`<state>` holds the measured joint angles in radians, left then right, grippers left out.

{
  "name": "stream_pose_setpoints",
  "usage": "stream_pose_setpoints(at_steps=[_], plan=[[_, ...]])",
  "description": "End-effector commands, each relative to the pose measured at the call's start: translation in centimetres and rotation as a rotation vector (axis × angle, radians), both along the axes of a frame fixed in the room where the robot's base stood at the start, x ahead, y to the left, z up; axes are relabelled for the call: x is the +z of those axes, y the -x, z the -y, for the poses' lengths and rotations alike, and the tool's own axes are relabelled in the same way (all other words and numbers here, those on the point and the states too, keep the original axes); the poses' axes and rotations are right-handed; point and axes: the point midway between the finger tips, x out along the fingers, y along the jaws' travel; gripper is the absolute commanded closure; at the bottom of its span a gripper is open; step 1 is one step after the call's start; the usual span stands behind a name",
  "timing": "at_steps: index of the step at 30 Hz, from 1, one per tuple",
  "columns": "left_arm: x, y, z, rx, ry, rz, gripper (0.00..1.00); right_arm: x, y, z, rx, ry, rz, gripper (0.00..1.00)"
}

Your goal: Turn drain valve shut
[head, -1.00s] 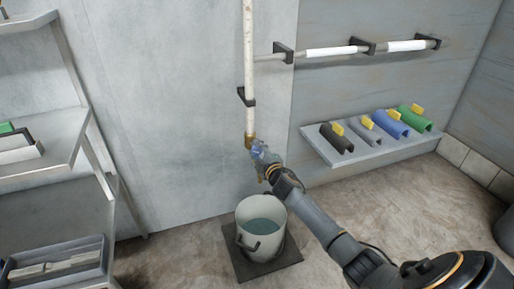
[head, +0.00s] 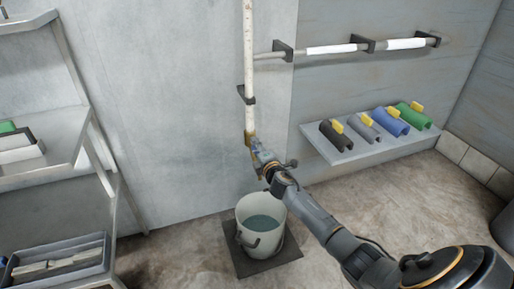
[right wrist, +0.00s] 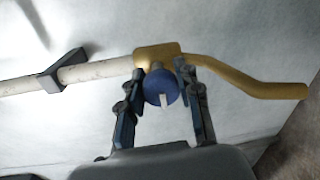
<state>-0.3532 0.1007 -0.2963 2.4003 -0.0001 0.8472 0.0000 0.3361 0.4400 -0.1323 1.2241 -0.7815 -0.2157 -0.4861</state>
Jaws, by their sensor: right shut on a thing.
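The drain valve is a brass fitting (right wrist: 158,54) at the lower end of a white vertical pipe (head: 249,60), with a bent brass spout (right wrist: 265,88). In the right wrist view its round blue knob (right wrist: 161,88) carries a white mark. My right gripper (right wrist: 161,76) is shut on the knob, with one finger on each side. In the head view my right gripper (head: 260,155) is at the pipe's lower end and covers most of the valve. My left gripper is not in view.
A pale bucket (head: 243,222) with water stands on a dark mat (head: 285,254) below the valve. A wall shelf (head: 345,157) at right holds dark, grey, blue and green half-sleeves with yellow tabs. A rack (head: 100,160) stands at left.

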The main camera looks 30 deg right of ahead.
Motion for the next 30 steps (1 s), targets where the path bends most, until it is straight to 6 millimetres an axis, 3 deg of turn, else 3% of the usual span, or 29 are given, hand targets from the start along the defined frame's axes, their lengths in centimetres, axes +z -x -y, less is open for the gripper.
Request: stream_pose_setpoints(at_steps=[10, 11, 14, 25, 30], plan=[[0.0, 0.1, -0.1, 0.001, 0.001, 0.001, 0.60, -0.3, 0.1, -0.2, 0.003, 0.005, -0.006, 0.98], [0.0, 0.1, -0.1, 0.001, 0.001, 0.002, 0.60, -0.3, 0.1, -0.2, 0.003, 0.005, -0.006, 0.65], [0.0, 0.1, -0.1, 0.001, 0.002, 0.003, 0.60, -0.3, 0.1, -0.1, 0.003, 0.004, -0.005, 0.44], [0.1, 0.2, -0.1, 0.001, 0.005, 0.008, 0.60, -0.1, 0.2, 0.0, 0.000, 0.003, -0.003, 0.43], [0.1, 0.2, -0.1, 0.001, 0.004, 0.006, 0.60, 0.0, 1.5, -0.4, 0.002, 0.004, -0.002, 0.43]])
